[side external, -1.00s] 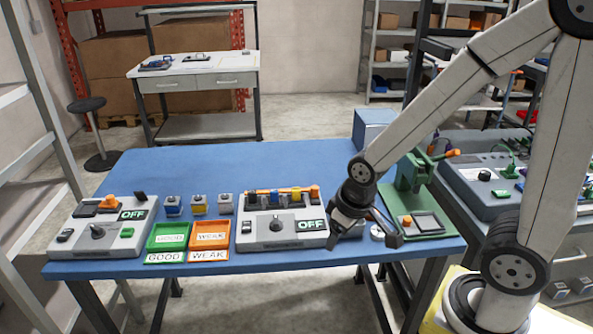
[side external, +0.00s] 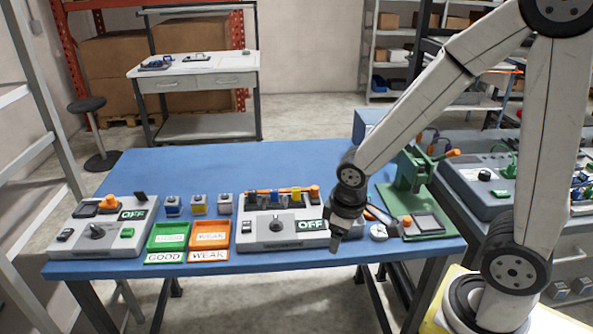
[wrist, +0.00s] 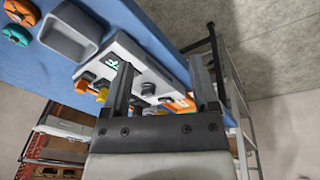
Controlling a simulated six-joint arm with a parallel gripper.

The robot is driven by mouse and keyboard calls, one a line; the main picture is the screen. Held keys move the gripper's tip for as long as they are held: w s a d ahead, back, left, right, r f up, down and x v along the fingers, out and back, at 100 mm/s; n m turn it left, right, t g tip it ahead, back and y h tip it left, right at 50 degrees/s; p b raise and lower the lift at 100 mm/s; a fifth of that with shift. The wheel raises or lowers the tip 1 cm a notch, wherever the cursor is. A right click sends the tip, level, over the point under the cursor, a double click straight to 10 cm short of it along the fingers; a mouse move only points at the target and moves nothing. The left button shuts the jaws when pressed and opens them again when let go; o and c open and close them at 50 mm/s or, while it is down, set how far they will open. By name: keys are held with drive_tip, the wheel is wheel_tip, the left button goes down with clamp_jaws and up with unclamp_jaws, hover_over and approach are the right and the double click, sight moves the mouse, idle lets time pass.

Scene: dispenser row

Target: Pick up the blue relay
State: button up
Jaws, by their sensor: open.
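The blue relay (side external: 173,206) is a small block with a grey top. It stands upright on the blue table at the left end of a short row, beside a yellow relay (side external: 198,205) and a grey one (side external: 225,204). My gripper (side external: 350,234) is well to the right of it, above the table's front edge by the right end of the middle grey device. In the wrist view my gripper (wrist: 160,78) shows two dark fingers spread apart with nothing held between them. I cannot make out the blue relay in the wrist view.
A green tray (side external: 167,236) and an orange tray (side external: 209,235) lie in front of the relays. Grey devices stand left (side external: 98,228) and middle (side external: 272,232). A green press (side external: 412,190) stands on the right. The table (side external: 240,162) is clear behind the relays.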

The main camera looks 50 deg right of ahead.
sight(274, 193)
drive_tip(key=w+d+f+n+h, duration=0.1)
drive_tip(key=w+d+n+h, duration=0.1)
drive_tip(key=w+n, duration=0.1)
drive_tip(key=w+d+f+n+h, duration=0.1)
drive_tip(key=w+d+n+h, duration=0.1)
drive_tip(key=n, duration=0.4)
drive_tip(key=w+d+n+h, duration=0.2)
drive_tip(key=w+n, duration=0.2)
drive_tip(key=shift+w+d+f+n+t+h, duration=0.1)
drive_tip(key=shift+w+f+n+t+h, duration=0.05)
drive_tip(key=shift+f+n+t+h, duration=0.2)
drive_tip(key=w+n+t, duration=0.1)
drive_tip(key=w, duration=0.1)
drive_tip(key=w+n+t+h, duration=0.1)
drive_tip(key=w+n, duration=0.1)
drive_tip(key=w+n+t+h, duration=0.1)
drive_tip(key=w+n, duration=0.1)
drive_tip(key=shift+w+f+n, duration=0.25)
drive_tip(key=w+n+t, duration=0.1)
drive_tip(key=w+a+n+t, duration=0.1)
drive_tip(key=w+n, duration=0.1)
drive_tip(key=w+a+n+t, duration=0.1)
drive_tip(key=w, duration=0.1)
drive_tip(key=shift+a+f+t, duration=0.15)
drive_tip(key=shift+a+t, duration=0.05)
drive_tip(key=shift+t, duration=0.05)
drive_tip(key=shift+w+a+n+t, duration=0.2)
drive_tip(key=shift+w+n+t, duration=0.15)
drive_tip(key=shift+n, duration=0.15)
drive_tip(key=shift+x, duration=1.25)
